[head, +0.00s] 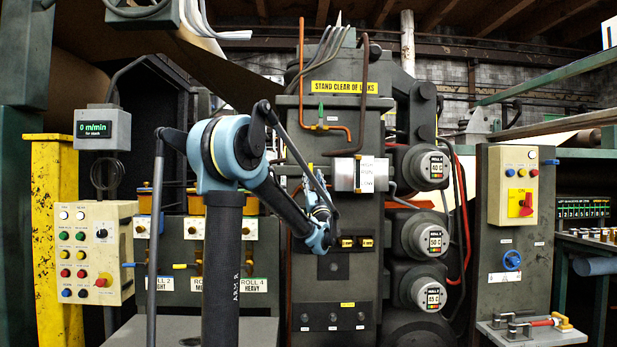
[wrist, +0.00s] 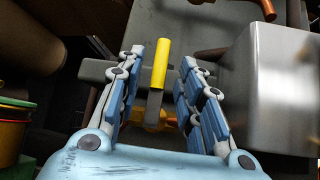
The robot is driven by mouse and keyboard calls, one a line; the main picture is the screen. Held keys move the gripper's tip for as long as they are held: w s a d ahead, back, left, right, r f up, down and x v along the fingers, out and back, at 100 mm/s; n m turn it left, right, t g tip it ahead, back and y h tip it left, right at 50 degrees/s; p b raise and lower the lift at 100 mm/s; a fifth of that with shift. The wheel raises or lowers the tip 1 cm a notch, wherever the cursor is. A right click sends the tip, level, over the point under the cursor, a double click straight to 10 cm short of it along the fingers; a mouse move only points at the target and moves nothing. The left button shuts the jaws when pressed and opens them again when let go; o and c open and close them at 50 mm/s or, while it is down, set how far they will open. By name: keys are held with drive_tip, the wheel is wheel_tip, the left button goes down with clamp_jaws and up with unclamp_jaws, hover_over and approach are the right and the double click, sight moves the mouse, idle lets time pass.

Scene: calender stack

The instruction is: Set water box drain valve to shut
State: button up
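A valve lever with a yellow grip (wrist: 161,65) shows in the wrist view, on a grey stem above a brass-coloured body (wrist: 150,122). The lever stands nearly upright in that picture. My gripper (wrist: 160,58) is open, with one blue-padded finger on each side of the lever. Gaps show between the grip and both fingers. The box also shows in the wrist view (wrist: 270,85), right of the fingers. I cannot make out the yellow lever in the head view.
A grey bar (wrist: 105,72) runs behind the left finger. An orange pipe with a green-handled valve (head: 321,113) is above. Small valves (head: 180,266) line the left panel. Roll motors (head: 424,166) and a control box (head: 516,190) stand right.

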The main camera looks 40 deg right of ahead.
drive_tip(key=v, duration=0.7)
drive_tip(key=shift+f, duration=0.25)
drive_tip(key=shift+s, duration=0.1)
